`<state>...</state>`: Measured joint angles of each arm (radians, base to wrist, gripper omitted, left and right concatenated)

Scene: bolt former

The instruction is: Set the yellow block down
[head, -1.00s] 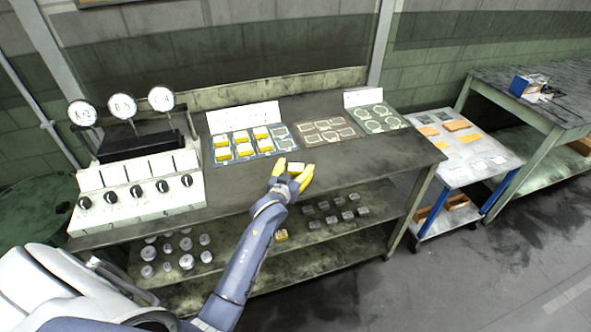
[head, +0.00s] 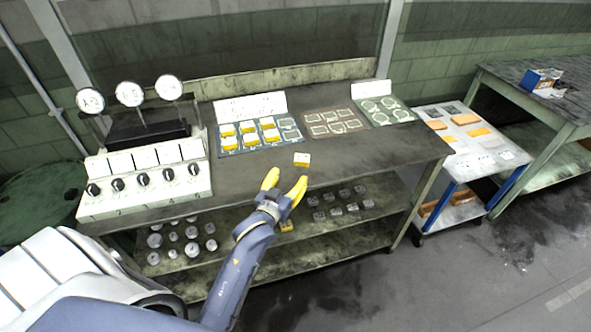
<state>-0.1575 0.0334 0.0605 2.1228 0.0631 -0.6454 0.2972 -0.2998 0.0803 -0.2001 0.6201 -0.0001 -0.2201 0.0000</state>
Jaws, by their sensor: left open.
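A yellow block (head: 302,160) with a pale top sits on the workbench top, near its front edge and in front of the brown mat. My left gripper (head: 285,180) has yellow fingers. It is open and empty, just in front of and left of the block, with a small gap between them. Several more yellow blocks (head: 249,139) sit in the outlined places of the blue mat (head: 259,150). Another yellow block (head: 286,225) shows on the shelf below, partly behind my arm. My right gripper is not in view.
The brown mat (head: 333,123) and the green mat (head: 383,109) have empty outlines. A control box with knobs (head: 145,185) and round gauges stands at the left. Grey parts lie on the lower shelf. A cart (head: 470,170) stands at the right.

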